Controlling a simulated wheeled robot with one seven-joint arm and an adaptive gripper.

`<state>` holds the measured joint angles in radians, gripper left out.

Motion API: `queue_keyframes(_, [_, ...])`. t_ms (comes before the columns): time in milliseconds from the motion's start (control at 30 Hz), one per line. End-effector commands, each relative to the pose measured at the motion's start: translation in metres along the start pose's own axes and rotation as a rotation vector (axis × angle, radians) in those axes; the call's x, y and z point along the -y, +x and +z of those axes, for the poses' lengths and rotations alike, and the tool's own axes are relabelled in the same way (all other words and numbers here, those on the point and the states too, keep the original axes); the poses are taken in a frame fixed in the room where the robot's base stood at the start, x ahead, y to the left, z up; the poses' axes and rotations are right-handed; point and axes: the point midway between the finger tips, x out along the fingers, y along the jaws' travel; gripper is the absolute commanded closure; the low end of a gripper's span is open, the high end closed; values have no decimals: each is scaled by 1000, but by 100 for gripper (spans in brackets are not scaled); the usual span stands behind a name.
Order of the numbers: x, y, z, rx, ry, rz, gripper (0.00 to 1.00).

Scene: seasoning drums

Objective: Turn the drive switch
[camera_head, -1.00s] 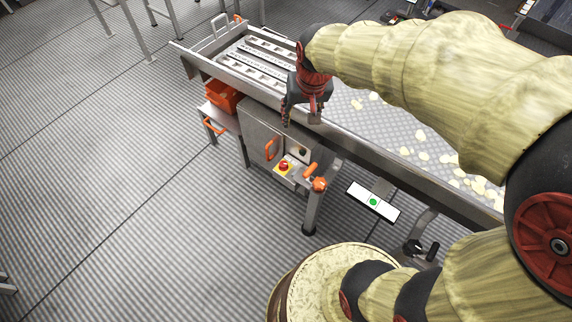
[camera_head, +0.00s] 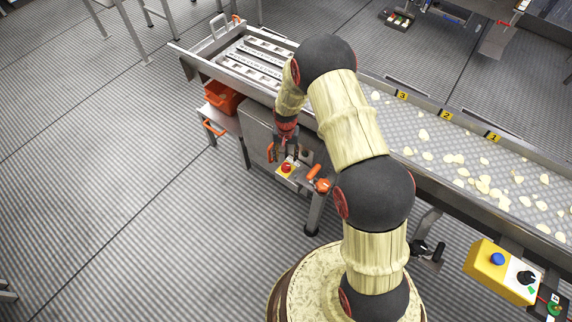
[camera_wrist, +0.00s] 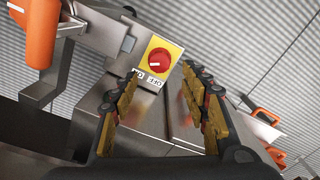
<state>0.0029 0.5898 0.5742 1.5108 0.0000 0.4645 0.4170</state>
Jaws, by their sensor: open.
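A red rotary switch (camera_head: 286,168) on a yellow plate sits on the steel cabinet front under the conveyor. In the wrist view the red switch (camera_wrist: 159,60) shows a white mark, with OFF and ON labels near the plate's lower edge. My gripper (camera_head: 282,156) is just above and behind the switch in the head view. In the wrist view my gripper (camera_wrist: 162,75) is open and empty, its two yellow-padded fingers apart. The switch lies beyond the fingertips, roughly in line with the gap, and does not appear touched.
An orange handle (camera_head: 320,182) sticks out right of the switch; one also shows in the wrist view (camera_wrist: 42,35). An orange bin (camera_head: 222,97) stands left. The conveyor (camera_head: 440,150) carries several pale chips. A yellow control box (camera_head: 500,268) with a blue button is at right.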

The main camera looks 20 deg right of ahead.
Motion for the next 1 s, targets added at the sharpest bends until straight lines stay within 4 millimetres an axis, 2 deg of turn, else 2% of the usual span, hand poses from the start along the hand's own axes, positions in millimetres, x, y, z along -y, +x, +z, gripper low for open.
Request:
queue_keyframes(200, [-1,36,2,5,0,2,54])
queue_keyframes(433, [-1,64,2,3,-1,2,54])
queue_keyframes(600, [0,73,1,2,-1,1,54])
queue_keyframes(867, [0,73,1,2,-1,1,54])
queue_keyframes(1000, [-1,73,1,2,-1,1,62])
